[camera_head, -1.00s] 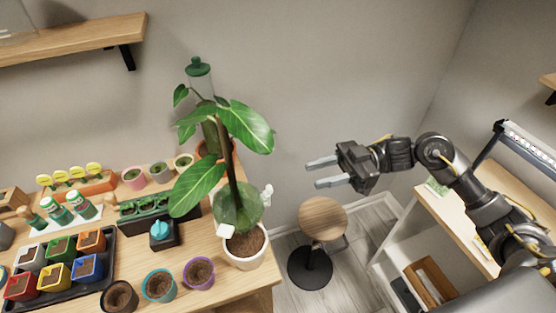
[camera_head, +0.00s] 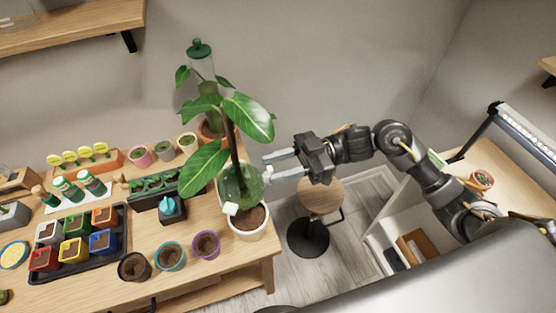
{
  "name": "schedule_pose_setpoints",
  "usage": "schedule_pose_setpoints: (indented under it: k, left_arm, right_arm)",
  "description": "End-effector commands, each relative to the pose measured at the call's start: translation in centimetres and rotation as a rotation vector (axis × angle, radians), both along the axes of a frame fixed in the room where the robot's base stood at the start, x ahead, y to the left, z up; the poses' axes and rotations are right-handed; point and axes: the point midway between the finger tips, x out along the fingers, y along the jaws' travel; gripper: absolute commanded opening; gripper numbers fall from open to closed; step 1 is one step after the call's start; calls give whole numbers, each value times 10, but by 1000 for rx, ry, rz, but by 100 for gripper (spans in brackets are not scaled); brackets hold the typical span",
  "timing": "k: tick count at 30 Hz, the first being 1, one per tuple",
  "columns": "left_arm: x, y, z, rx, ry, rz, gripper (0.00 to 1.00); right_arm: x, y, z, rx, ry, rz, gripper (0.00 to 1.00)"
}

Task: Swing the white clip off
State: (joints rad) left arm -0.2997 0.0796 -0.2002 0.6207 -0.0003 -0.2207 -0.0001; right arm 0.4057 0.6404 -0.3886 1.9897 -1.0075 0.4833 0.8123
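A tall green-leaved plant (camera_head: 235,155) stands in a white pot (camera_head: 249,232) at the right end of the wooden table. A see-through green ball (camera_head: 238,186) sits around its stem. A small white piece (camera_head: 231,208) is on the ball's lower left, and another white piece, likely the clip (camera_head: 267,171), is at its right side. My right gripper (camera_head: 266,167) is open, with its two fingers pointing left at the ball's right side. The fingertips are at the white piece there and partly cover it; I cannot tell whether they touch it. My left gripper is not in view.
Small pots, including a purple one (camera_head: 206,245), line the table's front. A black tray (camera_head: 117,256) of coloured pots is at left. A glass bottle with a green lid (camera_head: 199,48) stands behind the plant. A round stool (camera_head: 319,193) is below my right gripper.

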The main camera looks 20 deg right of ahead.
Motion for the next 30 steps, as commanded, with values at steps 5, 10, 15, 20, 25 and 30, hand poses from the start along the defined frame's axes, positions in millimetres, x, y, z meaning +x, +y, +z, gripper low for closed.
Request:
schedule_pose_setpoints:
  k: [5,10,15,20,25,30]
  left_arm:
    - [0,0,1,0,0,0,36]
    - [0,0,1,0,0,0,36]
    - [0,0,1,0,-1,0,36]
    - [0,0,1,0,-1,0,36]
    - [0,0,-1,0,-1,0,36]
    - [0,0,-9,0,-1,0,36]
  right_arm:
    - [0,3,-1,-1,0,-1,36]
    - [0,3,-1,-1,0,-1,34]
    - [0,3,0,-1,0,-1,12]
    - [0,3,0,-1,0,-1,0]
    - [0,2,-1,9,2,-1,0]
    - [0,0,-5,61,5,-2,0]
